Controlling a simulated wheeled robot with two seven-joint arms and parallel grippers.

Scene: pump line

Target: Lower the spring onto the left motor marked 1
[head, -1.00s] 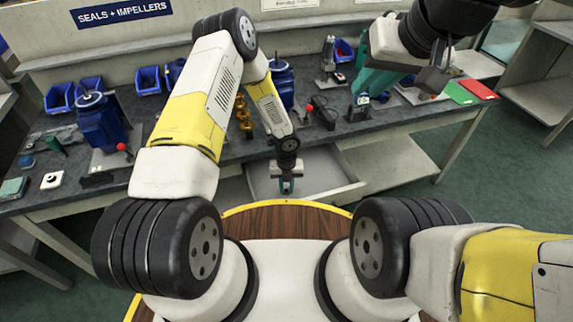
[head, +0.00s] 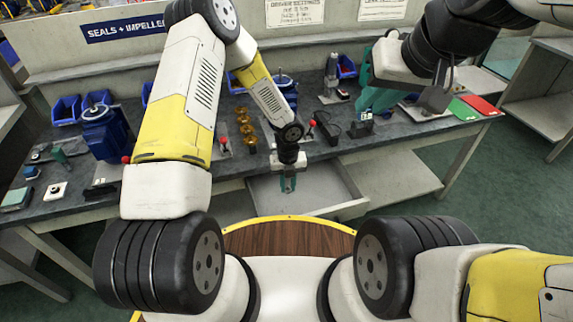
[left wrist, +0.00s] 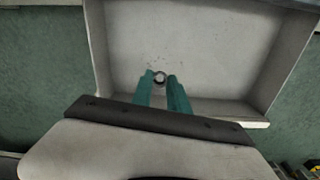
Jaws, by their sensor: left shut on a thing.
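My left gripper (head: 288,184) hangs over the open drawer in front of the bench, its teal fingers pointing down. In the left wrist view its fingertips (left wrist: 160,80) are shut on a small dark ring-shaped thing, the spring (left wrist: 160,77), seen end-on. The spring is too small to make out in the head view. The left blue motor (head: 103,132) stands upright on the bench at the left, well away from this gripper; its number is not readable. Another blue motor (head: 285,86) is partly hidden behind my left arm. My right gripper (head: 375,92) has teal fingers above the bench's right part; its opening is unclear.
The open drawer (head: 345,208) looks empty in its visible part. Gold parts (head: 243,124) and red-knobbed levers stand mid-bench. Blue bins (head: 66,108) line the back. Green and red sheets (head: 481,104) lie right.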

